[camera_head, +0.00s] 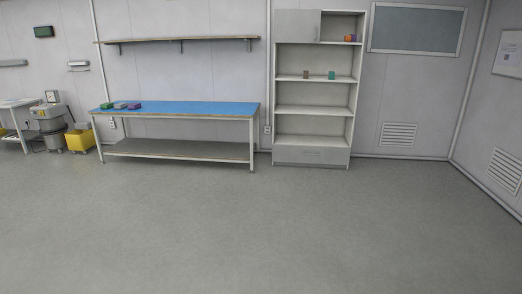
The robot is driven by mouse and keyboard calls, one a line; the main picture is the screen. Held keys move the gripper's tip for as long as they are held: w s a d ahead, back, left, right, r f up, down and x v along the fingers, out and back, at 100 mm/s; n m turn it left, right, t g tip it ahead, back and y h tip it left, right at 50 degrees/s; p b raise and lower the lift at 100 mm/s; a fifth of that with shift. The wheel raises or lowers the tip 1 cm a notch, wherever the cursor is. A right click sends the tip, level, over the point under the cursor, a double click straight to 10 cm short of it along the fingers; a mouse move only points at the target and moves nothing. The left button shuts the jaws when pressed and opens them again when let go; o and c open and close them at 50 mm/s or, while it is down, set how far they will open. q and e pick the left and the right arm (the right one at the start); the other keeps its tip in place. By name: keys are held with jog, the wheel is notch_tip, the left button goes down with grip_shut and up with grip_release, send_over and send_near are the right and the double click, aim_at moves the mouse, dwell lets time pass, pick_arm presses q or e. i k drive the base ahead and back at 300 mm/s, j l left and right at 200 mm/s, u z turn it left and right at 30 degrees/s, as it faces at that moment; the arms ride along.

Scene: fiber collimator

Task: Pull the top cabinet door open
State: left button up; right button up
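A tall pale grey cabinet (352,100) with open shelves stands against the back wall, right of the middle. Its top door (297,26) is a flat grey panel covering the left part of the top compartment, and it looks shut. The right part of that compartment is open and holds small orange and blue items (349,38). A grey drawer front (311,156) closes the bottom of the cabinet. Neither of my grippers shows in the head view, and the cabinet is some distance away across the floor.
The grey floor (260,225) in front is clear. A blue-topped workbench (190,108) stands left of the cabinet, under a wall shelf (180,39). A yellow bucket (80,140) stands farther left. A brown and a green item (331,75) sit on a cabinet shelf.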

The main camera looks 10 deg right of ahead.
aim_at(291, 25)
jog(key=i+l+z, duration=0.25)
jog(key=i, duration=0.55)
jog(key=i+z, duration=0.25)
jog(key=i, duration=3.9)
jog(key=i+z, duration=0.15)
jog(key=i, duration=0.45)
jog(key=i+j+z, duration=0.15)
jog(key=i, duration=0.45)
jog(key=i+j+z, duration=0.15)
jog(key=i, duration=0.45)
